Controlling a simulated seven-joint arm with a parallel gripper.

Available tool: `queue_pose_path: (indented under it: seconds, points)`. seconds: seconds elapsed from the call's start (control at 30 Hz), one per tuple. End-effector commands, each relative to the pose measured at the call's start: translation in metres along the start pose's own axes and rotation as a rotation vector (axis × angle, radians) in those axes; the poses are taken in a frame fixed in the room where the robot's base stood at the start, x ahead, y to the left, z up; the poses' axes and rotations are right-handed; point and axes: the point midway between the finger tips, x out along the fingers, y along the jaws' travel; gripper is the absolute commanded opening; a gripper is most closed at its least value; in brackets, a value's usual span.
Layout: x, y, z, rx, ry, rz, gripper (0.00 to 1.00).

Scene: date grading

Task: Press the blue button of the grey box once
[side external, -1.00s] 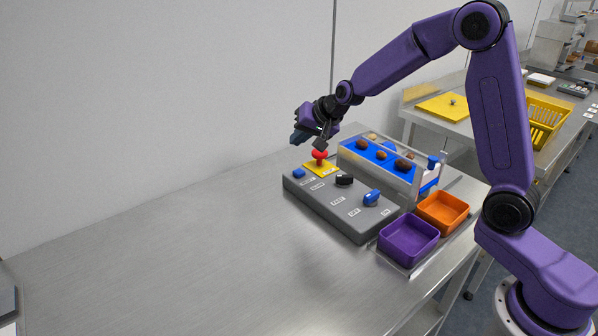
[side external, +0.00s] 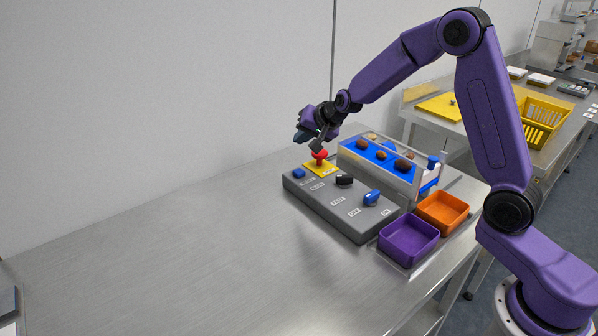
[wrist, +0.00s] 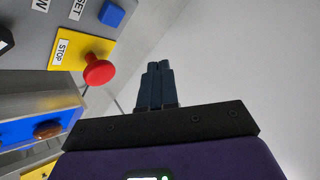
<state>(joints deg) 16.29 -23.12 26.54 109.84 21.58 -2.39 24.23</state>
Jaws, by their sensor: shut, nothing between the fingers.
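The grey box (side external: 335,208) lies on the steel table, with its controls on top. Its blue button (side external: 299,173) is a small square block at the far left corner; it also shows at the top of the wrist view (wrist: 112,14). My gripper (side external: 300,138) is above that end of the box, apart from the blue button. In the wrist view its dark fingers (wrist: 159,68) are together, with nothing between them, and the blue button is up and to the left of them.
A red mushroom button (side external: 320,155) on a yellow plate stands close to my gripper. A black knob (side external: 344,179) and a blue knob (side external: 371,197) are further along the box. Behind is a blue-bedded conveyor (side external: 354,154) with dates. Purple (side external: 409,242) and orange (side external: 442,213) trays stand right.

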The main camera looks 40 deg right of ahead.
Motion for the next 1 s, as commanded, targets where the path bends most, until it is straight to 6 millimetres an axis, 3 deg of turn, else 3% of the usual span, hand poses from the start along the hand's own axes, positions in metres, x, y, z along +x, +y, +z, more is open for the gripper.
queue_pose_path:
  seconds: [0.5, 1.0]
  points:
    - [0.041, 0.031, 0.03, -0.001, -0.001, 0.002, 0.0]
    - [0.048, 0.035, 0.036, 0.0, 0.0, -0.001, 0.0]
